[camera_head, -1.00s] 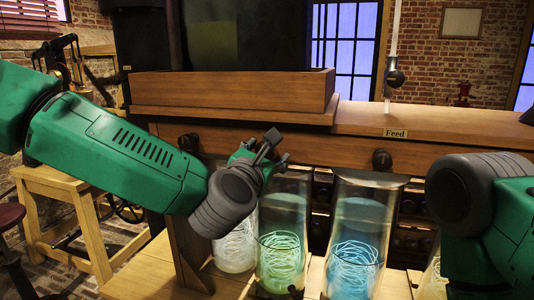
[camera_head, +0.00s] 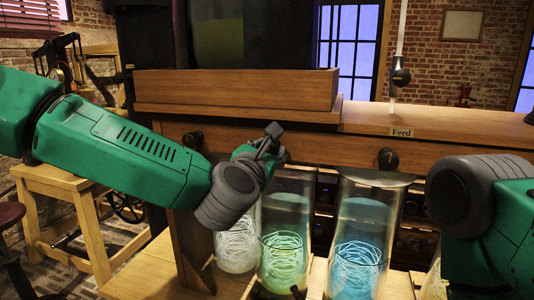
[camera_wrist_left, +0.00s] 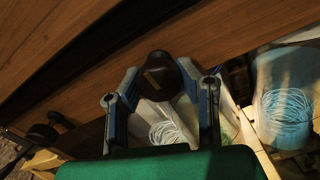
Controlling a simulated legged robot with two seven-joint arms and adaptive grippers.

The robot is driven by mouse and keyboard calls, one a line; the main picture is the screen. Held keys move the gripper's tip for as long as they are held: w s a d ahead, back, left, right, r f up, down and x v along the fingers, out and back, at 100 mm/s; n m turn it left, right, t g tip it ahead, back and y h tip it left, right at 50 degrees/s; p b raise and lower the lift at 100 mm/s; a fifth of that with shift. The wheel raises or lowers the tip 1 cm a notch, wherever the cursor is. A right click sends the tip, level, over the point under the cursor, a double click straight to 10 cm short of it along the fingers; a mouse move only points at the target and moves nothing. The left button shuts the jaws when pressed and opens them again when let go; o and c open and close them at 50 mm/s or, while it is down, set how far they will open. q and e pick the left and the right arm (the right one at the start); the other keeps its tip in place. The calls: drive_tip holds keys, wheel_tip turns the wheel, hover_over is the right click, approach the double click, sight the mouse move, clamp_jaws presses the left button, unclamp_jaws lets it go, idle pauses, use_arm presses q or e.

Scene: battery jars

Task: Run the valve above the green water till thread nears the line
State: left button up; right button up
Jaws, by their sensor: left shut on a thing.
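The jar of green water (camera_head: 284,262) stands below my left gripper, with pale coiled thread in it. My left gripper (camera_head: 270,143) is at the wooden rail above that jar and hides the valve there in the head view. In the left wrist view, the fingers (camera_wrist_left: 162,98) are shut on a black round valve knob (camera_wrist_left: 160,72) with a small tan mark. A sliver of the green jar (camera_wrist_left: 228,128) shows beyond the right finger. I cannot make out the line on the jar. My right gripper is out of view; only its arm shows.
A jar of pale water (camera_head: 237,248) stands left of the green one and a blue jar (camera_head: 358,258) right. Other valve knobs are on the rail, at left (camera_head: 192,141) and above the blue jar (camera_head: 388,159). A "Feed" label (camera_head: 401,133) is above.

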use_arm(q)
drive_tip(key=n+b, duration=0.5)
drive_tip(key=b, duration=0.1)
drive_tip(key=shift+f, duration=0.1)
drive_tip(key=shift+n+b, duration=0.55)
drive_tip(key=shift+n, duration=0.15)
drive_tip(key=shift+r, duration=0.3)
drive_tip(key=n+b, duration=0.2)
drive_tip(key=b, duration=0.1)
drive_tip(key=shift+f, duration=0.25)
drive_tip(key=shift+r+n+b, duration=0.25)
drive_tip(key=shift+n+b, duration=0.15)
drive_tip(key=shift+n, duration=0.1)
idle(2.6)
